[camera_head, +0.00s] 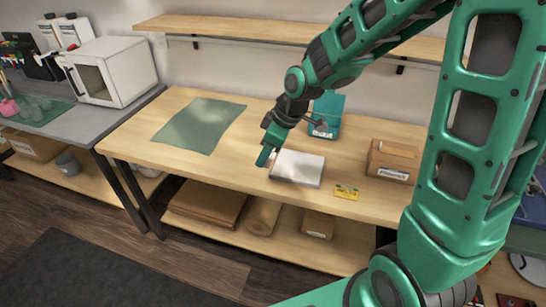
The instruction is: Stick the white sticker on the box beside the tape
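A brown cardboard box (386,152) stands on the right part of the wooden table, with a strip like tape across its top and a pale label (393,175) on its front. A flat white slab or sheet stack (299,167) lies on the table left of the box. I cannot tell whether a loose white sticker is on it. My gripper (265,158) points down just left of the white slab, low over the table. Its fingers look close together; a small pale patch shows beside them, and I cannot tell whether they hold anything.
A yellow card (346,191) lies near the front edge of the wooden table (230,165). A teal holder (327,112) stands behind the white slab. A green mat (200,124) lies at left. A shelf (250,30) runs above. Several boxes lie below the table.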

